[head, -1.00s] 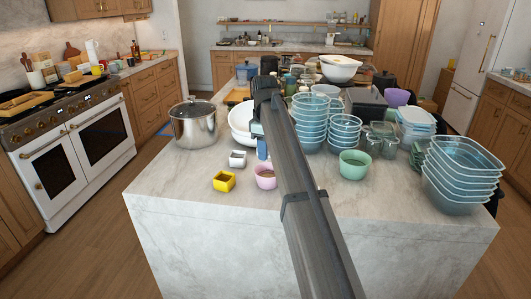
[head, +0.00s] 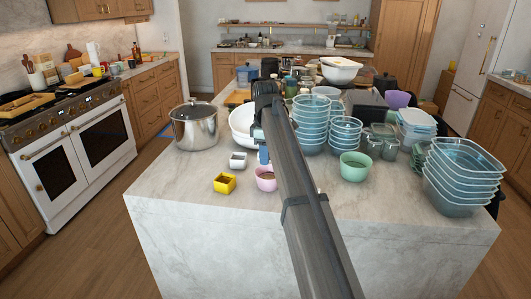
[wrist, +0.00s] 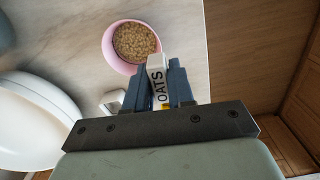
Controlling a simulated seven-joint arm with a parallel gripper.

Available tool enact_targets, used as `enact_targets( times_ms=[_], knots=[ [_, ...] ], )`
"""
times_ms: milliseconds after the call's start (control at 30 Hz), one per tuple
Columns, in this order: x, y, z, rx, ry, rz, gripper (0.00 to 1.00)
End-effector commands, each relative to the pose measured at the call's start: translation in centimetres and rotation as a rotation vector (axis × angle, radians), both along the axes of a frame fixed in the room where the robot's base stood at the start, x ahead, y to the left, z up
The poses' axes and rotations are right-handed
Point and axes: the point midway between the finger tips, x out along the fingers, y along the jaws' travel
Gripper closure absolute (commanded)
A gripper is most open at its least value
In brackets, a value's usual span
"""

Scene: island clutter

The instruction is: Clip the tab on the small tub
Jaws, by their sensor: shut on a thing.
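A white tab (wrist: 157,84) lettered OATS, with a yellow end, stands between the fingers of my gripper (wrist: 158,75), which is shut on it. A small pink tub (wrist: 108,43) holds a grainy, oat-like fill; it also shows near the front of the island in the head view (head: 266,184). The tab's tip lies at the tub's near rim in the wrist view; I cannot tell whether it touches. In the head view my gripper (head: 263,156) is just behind and above the pink tub, partly hidden by my arm, and the tab cannot be made out.
A yellow tub (head: 224,186) and a small white tub (head: 238,160) stand left of the pink tub, a green tub (head: 354,172) to the right. A white bowl (head: 240,122) and steel pot (head: 195,130) are behind. Stacked containers (head: 460,185) crowd the right. The front strip is clear.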

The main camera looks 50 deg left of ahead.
Motion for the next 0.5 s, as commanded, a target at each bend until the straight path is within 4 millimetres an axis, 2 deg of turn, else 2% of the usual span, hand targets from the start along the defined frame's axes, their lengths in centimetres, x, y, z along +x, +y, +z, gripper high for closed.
enact_targets(
  times_ms=[500],
  knots=[
    [0.0,-0.1,-3.9,-0.001,0.001,0.0,1.0]
  ],
)
